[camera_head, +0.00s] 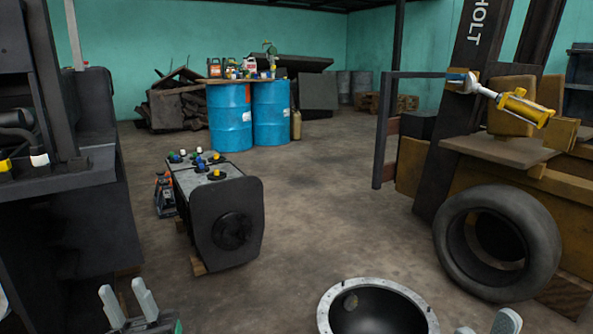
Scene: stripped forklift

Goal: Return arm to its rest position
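My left gripper (127,302) is at the bottom left edge of the head view. Its two pale fingers point up and stand apart, with nothing between them. My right gripper (487,326) barely shows at the bottom right edge. Its two fingertips are apart, and no object shows between them; the rest of it is cut off by the frame. Both grippers look clear of the things around them. My arm links are mostly out of view.
A round grey-rimmed bowl-like part (325,305) lies bottom centre, between my grippers. A dark battery-like block (240,195) stands ahead on the left. A tyre (535,235) and the stripped forklift (470,150) are right. Blue drums (230,125) stand behind. The middle floor is open.

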